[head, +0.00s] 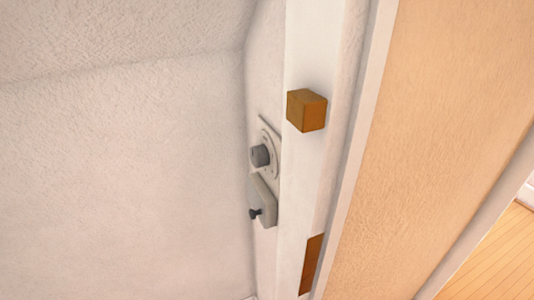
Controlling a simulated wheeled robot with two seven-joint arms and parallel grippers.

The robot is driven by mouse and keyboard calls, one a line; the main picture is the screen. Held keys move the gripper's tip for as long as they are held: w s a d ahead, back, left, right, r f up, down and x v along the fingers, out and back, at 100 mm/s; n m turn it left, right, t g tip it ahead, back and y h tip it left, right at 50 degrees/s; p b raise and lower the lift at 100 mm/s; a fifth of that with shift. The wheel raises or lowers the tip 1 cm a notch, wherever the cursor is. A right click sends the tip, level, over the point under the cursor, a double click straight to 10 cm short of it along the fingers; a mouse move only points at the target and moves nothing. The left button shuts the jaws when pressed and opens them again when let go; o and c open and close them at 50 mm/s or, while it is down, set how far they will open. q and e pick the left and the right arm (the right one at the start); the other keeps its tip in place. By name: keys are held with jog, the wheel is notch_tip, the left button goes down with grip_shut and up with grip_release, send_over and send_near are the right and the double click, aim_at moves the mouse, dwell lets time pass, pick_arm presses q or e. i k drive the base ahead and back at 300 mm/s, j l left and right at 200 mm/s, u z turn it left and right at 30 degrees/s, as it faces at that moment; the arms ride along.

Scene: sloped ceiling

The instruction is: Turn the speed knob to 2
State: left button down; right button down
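A grey round knob (260,155) sticks out from a pale wall plate (272,140) on the narrow wall near the middle of the head view. It is seen from a steep side angle. Marks around it on the plate are too small to read, so its setting cannot be told. Just below is a second pale plate (264,196) with a small dark knob or lever (256,213). I cannot tell from labels which one is the speed knob. Neither of my grippers shows in the head view.
A brown wooden block (307,110) juts from the white post (312,55) right of the knobs. A brown piece (311,264) is lower on the post. A tan panel (440,120) fills the right. The textured wall (120,190) at left is bare.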

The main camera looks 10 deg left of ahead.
aim_at(259, 156)
jog(key=j+u, duration=0.45)
jog(key=j, duration=1.7)
jog(key=i+l, duration=0.1)
jog(key=l, duration=0.6)
jog(key=i, duration=0.05)
